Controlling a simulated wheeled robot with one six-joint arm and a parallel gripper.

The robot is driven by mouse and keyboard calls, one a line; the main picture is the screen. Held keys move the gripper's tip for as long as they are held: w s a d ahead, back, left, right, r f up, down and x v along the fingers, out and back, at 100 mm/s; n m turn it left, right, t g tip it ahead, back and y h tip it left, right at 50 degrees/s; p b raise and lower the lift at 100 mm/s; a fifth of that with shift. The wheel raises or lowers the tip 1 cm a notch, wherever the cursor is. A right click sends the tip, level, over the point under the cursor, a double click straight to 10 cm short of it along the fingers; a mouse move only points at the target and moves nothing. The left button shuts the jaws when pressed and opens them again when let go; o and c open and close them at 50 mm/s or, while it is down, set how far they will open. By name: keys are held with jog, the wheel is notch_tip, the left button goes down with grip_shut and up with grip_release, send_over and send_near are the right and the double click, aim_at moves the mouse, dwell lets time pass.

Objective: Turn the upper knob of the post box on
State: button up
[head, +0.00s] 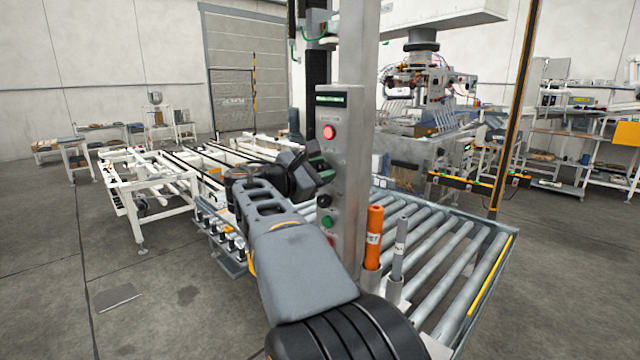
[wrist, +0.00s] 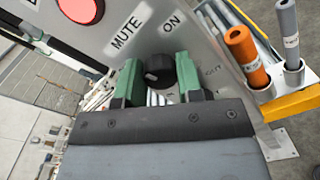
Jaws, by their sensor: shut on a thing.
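The post box (head: 345,185) is a tall grey metal column with a small display at its top and a red button (head: 329,132) below it. In the wrist view the black upper knob (wrist: 160,71) sits on the grey panel (wrist: 140,30) beside the words MUTE and ON. My gripper (wrist: 159,80) has its two green fingers on either side of this knob and is shut on it. I cannot tell which mark the knob points to. In the head view my gripper (head: 321,168) hides the upper knob. A lower black knob (head: 324,201) and a green button (head: 327,221) show below.
An orange tube (head: 374,238) and a grey tube (head: 398,250) stand in holders just right of the post. A roller conveyor (head: 450,260) lies behind them. White conveyor frames (head: 140,190) stand at the left. The floor at the front left is mostly clear.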

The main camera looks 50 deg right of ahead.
jog(key=shift+f+m+t+b, duration=0.1)
jog(key=shift+m+t+b, duration=0.2)
jog(key=shift+m+b, duration=4.2)
jog(key=shift+m, duration=0.5)
jog(key=o, duration=0.9)
jog(key=shift+a, duration=0.1)
jog(key=a, duration=0.9)
jog(key=w+a, duration=0.1)
jog(key=a, duration=0.3)
jog(key=shift+a+r, duration=0.3)
